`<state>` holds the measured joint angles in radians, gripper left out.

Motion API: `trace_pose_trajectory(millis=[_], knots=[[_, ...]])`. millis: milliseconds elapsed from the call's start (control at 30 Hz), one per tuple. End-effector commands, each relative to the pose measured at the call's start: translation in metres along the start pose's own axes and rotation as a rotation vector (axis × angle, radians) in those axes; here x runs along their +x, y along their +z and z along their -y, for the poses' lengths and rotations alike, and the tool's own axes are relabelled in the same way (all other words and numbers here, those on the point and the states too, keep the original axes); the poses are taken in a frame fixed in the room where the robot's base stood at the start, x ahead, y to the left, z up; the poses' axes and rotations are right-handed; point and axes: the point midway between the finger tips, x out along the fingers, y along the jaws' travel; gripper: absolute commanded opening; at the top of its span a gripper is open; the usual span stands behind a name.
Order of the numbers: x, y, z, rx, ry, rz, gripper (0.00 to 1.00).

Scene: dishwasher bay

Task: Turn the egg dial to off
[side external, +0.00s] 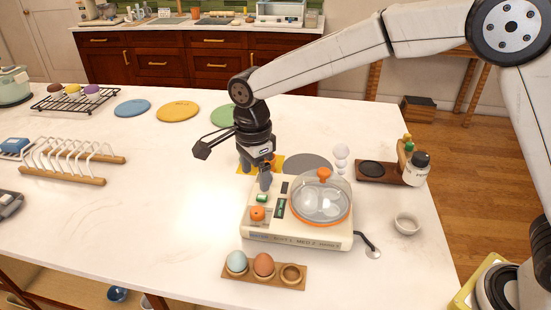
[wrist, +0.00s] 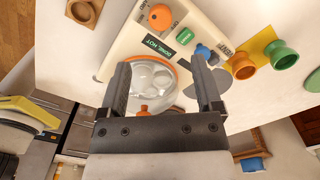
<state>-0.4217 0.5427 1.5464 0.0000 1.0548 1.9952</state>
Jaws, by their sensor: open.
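The egg cooker is a cream box (side external: 300,240) with a clear domed lid (side external: 320,203) over several pale eggs; the dome also shows in the wrist view (wrist: 153,78). Its orange dial (side external: 257,214) sits at the front left corner, and in the wrist view (wrist: 159,17) at the top, beyond the fingertips. I cannot read the dial's setting. My gripper (wrist: 161,70) is open and empty, above the cooker's back left part, apart from the dial. In the side view my gripper (side external: 264,178) partly hides the cooker's back edge.
A wooden egg holder (side external: 236,280) with a blue and a brown egg stands in front.

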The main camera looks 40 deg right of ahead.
Motion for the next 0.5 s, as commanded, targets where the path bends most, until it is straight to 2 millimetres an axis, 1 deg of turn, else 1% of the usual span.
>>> trace_pose_trajectory(millis=[33,133,500], knots=[[0.010,0.000,0.000,0.000,0.002,-0.001,0.83],[0.020,0.000,0.000,-0.001,0.001,0.000,0.83],[0.028,-0.001,0.000,-0.002,-0.001,0.000,0.83]])
